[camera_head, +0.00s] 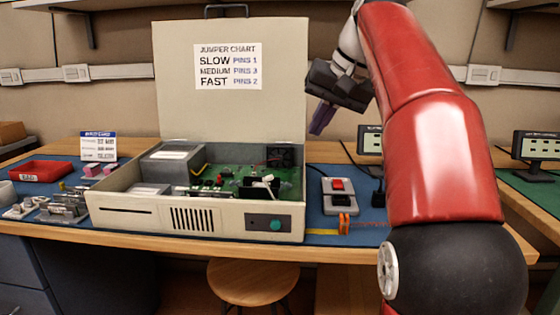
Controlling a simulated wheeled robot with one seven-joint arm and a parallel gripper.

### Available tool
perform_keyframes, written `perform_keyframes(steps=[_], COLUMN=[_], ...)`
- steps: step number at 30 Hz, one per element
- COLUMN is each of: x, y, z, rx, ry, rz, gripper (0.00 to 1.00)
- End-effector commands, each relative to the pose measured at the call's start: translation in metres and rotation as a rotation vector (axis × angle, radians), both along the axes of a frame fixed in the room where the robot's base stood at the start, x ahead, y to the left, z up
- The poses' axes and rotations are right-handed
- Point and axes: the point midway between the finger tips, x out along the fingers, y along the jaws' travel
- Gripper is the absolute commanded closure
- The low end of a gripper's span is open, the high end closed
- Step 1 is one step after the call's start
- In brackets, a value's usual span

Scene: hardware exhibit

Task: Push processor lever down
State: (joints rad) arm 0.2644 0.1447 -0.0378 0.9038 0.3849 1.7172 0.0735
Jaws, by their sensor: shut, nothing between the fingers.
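An open beige computer case (150,217) stands on the blue mat, its lid raised behind it with a jumper chart (228,67). Inside is a green circuit board (222,178). A small white lever-like part (268,181) stands up over a dark block at the right of the board; whether it is the processor lever is too small to tell. My gripper (318,122) is shut and empty, with its purple fingers pointing down. It is raised in front of the wall, up and to the right of the case, clear of the board.
A grey box with a red switch (338,186) and an orange clip (344,223) lie right of the case. A red tray (40,171), small sign (98,146) and loose metal parts (62,205) are at left. A stool (252,281) stands below the table's front edge.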

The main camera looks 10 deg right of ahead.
Motion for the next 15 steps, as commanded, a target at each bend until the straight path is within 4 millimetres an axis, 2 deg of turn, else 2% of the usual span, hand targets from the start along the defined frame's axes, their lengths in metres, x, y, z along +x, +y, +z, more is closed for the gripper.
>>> perform_keyframes(steps=[8,11,15], x=[0.001,0.006,0.017], y=[0.001,0.004,0.011], z=[-0.005,-0.015,-0.039], rx=[0.000,0.000,0.000], ry=[0.001,0.001,0.003], rz=[0.000,0.000,0.002], gripper=[1.00,1.00,1.00])
